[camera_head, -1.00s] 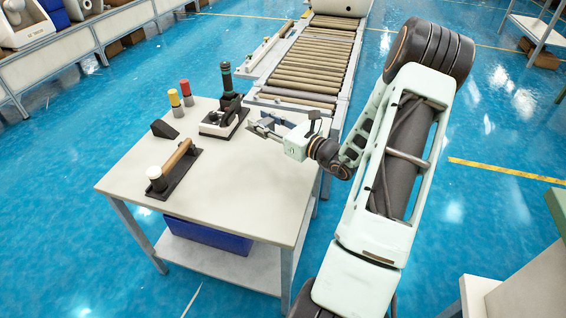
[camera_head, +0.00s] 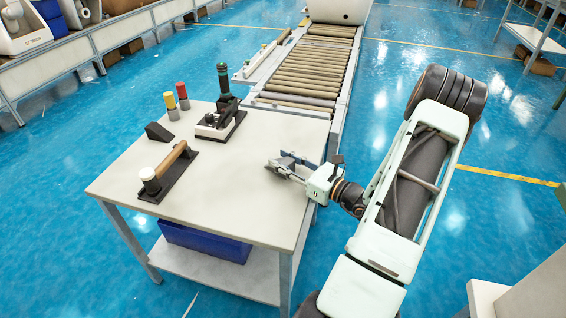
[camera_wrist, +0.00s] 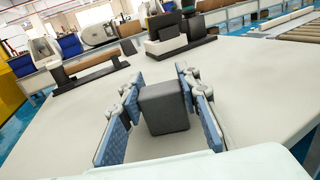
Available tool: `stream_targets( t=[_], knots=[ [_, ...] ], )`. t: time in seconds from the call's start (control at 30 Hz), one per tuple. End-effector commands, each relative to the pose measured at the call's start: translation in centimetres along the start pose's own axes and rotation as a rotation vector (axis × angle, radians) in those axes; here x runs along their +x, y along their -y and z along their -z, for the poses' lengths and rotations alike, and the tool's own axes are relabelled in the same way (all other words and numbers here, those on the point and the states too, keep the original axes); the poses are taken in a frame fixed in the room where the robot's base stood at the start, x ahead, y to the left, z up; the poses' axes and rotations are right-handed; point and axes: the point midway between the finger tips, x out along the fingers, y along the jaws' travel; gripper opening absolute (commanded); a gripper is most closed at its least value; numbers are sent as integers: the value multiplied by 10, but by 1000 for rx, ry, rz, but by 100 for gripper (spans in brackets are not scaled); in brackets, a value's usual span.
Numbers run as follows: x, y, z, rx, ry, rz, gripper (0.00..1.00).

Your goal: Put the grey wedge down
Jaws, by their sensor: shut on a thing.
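The grey wedge (camera_wrist: 163,108) is between the blue-padded fingers of my gripper (camera_wrist: 160,112) in the wrist view, its blocky dark face toward the camera. The right pad is against it; a narrow gap seems to show at the left pad. In the head view my gripper (camera_head: 281,165) is low over the right side of the white table (camera_head: 230,205), with the wedge (camera_head: 277,169) small and partly hidden by the fingers. I cannot tell whether its underside touches the tabletop.
A roller conveyor (camera_head: 305,75) adjoins behind. The table's front middle is clear.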

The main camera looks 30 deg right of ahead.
Motion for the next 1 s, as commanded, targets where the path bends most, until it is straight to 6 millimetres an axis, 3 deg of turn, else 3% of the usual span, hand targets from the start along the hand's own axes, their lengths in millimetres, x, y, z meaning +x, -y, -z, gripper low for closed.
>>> stream_targets(
  t=[0.23,0.27,0.4,0.77,1.0],
  knots=[
    [0,0,2,-1,1,0,2],
    [0,0,2,-1,0,0,32],
    [0,0,2,-1,0,0,47],
    [0,0,-4,-1,0,0,48],
    [-41,1,-4,0,-2,4,48]
  ],
)
